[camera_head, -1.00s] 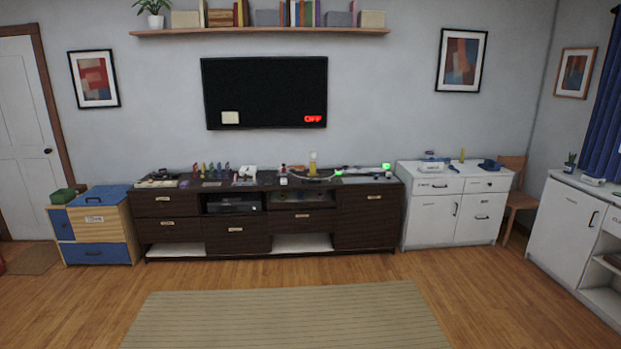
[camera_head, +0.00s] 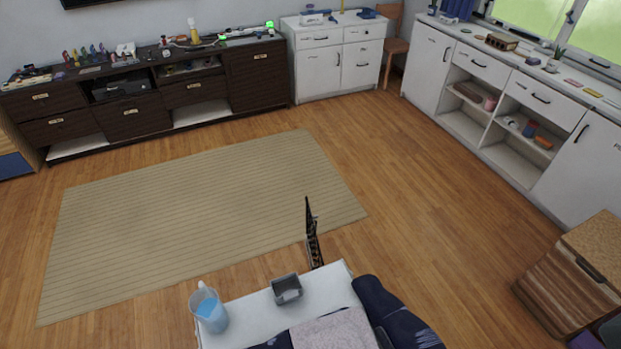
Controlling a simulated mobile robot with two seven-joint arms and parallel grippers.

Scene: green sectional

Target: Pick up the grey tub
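The grey tub (camera_head: 286,289) sits on a white tabletop (camera_head: 254,314) at the bottom middle of the head view. It is a small open box with a lighter inside. A clear jug with blue liquid (camera_head: 210,312) stands to its left. Neither of my grippers can be made out in the view.
A dark, thin upright object (camera_head: 312,236) stands by the table's far edge. Dark blue fabric (camera_head: 392,310) and a grey cloth (camera_head: 335,331) lie right of and below the tub. A wooden cabinet (camera_head: 574,278) stands at the right. The rug (camera_head: 200,220) beyond is clear.

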